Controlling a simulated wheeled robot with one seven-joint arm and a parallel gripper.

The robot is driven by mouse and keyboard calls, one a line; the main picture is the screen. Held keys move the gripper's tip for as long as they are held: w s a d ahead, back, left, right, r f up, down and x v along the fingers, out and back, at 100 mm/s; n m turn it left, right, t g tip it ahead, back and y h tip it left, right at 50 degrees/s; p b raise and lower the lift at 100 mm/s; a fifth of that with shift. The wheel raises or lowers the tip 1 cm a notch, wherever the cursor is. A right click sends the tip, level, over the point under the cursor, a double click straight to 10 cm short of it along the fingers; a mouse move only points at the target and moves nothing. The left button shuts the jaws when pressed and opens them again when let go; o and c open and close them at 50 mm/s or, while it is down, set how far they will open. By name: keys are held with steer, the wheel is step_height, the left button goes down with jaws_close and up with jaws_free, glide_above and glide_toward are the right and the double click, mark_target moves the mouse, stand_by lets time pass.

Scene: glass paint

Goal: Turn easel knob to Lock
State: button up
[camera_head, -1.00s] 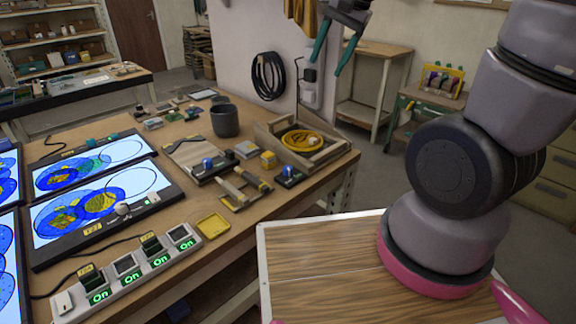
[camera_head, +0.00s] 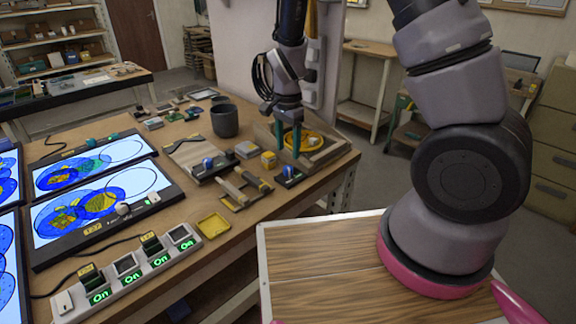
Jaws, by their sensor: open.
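Two small blue knobs on dark bases are on the wooden workbench. One knob (camera_head: 207,163) is at the front edge of a tilted wooden board (camera_head: 186,150). The other knob (camera_head: 289,171) is farther right, beside a wooden frame (camera_head: 240,188). I cannot tell for certain which is the easel knob, and no Lock marking is readable. My gripper (camera_head: 288,151) is open with its teal fingers pointing down. In the picture it is just above the right knob and in front of the wooden tray. Nothing shows between the fingers.
A wooden tray (camera_head: 334,157) with a yellow coil (camera_head: 312,142) is partly hidden by my gripper. Lit panels and a power strip (camera_head: 130,272) fill the left side.

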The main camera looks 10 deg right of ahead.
mark_target(288, 168)
step_height(288, 168, down, 7)
steer(key=shift+r, duration=0.1)
stand_by(0.3)
jaws_close()
